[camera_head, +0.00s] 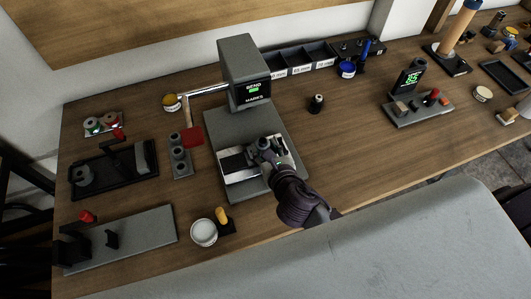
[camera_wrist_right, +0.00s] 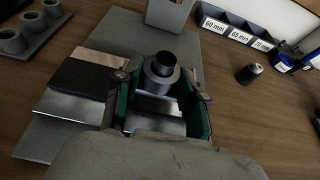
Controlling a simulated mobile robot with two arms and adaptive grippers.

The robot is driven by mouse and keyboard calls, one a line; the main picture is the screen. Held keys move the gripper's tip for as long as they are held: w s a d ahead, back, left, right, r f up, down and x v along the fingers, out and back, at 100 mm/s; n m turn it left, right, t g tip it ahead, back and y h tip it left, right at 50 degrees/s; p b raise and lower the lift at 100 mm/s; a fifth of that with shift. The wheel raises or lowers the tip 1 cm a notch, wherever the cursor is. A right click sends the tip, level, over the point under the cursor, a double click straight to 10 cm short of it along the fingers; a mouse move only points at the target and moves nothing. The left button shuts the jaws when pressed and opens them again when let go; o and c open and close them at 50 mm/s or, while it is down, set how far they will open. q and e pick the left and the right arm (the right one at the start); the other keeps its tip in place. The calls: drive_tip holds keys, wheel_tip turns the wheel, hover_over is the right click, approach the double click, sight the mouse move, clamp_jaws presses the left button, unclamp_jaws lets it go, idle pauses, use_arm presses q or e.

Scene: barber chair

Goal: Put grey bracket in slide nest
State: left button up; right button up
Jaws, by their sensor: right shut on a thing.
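My right gripper (camera_head: 267,150) is over the bright metal slide (camera_head: 234,176) of the grey bench machine (camera_head: 217,123). In the right wrist view its green-lined fingers (camera_wrist_right: 162,98) stand on both sides of a grey part with a dark round top, which I take for the grey bracket (camera_wrist_right: 161,70). The gripper is shut on it. The part sits low over the slide, which also shows in the wrist view (camera_wrist_right: 65,106). Its underside and the nest are hidden, so I cannot tell whether it is seated. My left gripper is not in view.
A holder with several grey cups (camera_head: 180,156) and a red pad (camera_head: 192,137) stand left of the machine. A white round tin (camera_head: 204,232) is near the front edge. Labelled bins (camera_head: 300,62) stand behind. The wood right of the machine is mostly clear.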

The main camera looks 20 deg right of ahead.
wheel_tip(320, 180, down, 2)
drive_tip(key=shift+f, duration=0.2)
drive_tip(key=shift+f, duration=0.1)
drive_tip(key=o, duration=1.2)
drive_tip(key=shift+o, duration=0.2)
drive_tip(key=shift+s, duration=0.1)
drive_tip(key=b+v, duration=0.1)
drive_tip(key=v, duration=1.1)
